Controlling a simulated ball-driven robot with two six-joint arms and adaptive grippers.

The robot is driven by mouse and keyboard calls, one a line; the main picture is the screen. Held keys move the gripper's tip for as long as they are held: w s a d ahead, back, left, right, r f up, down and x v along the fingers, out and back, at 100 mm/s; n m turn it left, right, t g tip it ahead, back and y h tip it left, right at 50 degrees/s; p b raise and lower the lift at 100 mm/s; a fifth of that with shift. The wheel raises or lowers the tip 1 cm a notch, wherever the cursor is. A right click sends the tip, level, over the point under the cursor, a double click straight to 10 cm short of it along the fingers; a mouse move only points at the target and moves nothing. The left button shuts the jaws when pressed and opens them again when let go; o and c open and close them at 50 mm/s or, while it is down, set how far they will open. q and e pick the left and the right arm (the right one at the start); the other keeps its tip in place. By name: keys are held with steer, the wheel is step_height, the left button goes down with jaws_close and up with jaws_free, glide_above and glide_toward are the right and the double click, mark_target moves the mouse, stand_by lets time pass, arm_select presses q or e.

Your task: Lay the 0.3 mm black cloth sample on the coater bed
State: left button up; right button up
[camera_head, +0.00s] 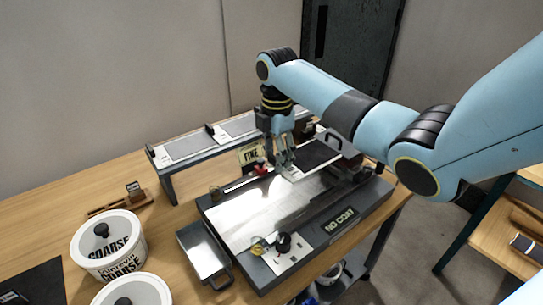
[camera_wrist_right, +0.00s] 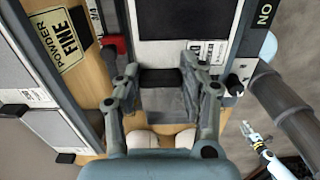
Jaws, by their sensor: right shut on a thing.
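My right gripper (camera_head: 285,166) reaches down over the coater bed (camera_head: 245,205), toward its back right part. It is shut on the sample's near end, by a dark grip (camera_wrist_right: 160,78) that shows between the fingers in the right wrist view. The black cloth sample (camera_head: 314,155) is a flat black sheet with a pale end strip. In the wrist view the black sheet (camera_wrist_right: 185,20) stretches away from the fingers, with a small printed label on the strip. I cannot tell whether it touches the bed. My left gripper (camera_wrist_right: 252,131) shows small at the wrist view's right; its fingers are unclear.
A long grey rack (camera_head: 190,150) stands behind the bed, with a yellow FINE sign (camera_head: 249,153) near its right end. COARSE tubs (camera_head: 108,246) stand at front left, and a metal box (camera_head: 203,252) stands left of the coater. The coater's front carries a NO COAT label (camera_head: 341,219).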

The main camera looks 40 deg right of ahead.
stand_by(0.4)
steer(key=shift+r+p, duration=0.1)
steer(key=shift+p, duration=0.3)
steer(key=shift+f, duration=0.2)
steer(key=b, duration=0.4)
glide_above(276, 191)
step_height(276, 191, down, 6)
steer(key=shift+f, duration=0.25)
steer(key=shift+f+b, duration=0.3)
steer(key=shift+f, duration=0.5)
steer(key=shift+f, duration=0.35)
steer(key=o, duration=1.3)
steer(key=shift+c, duration=0.2)
steer(key=shift+r, duration=0.1)
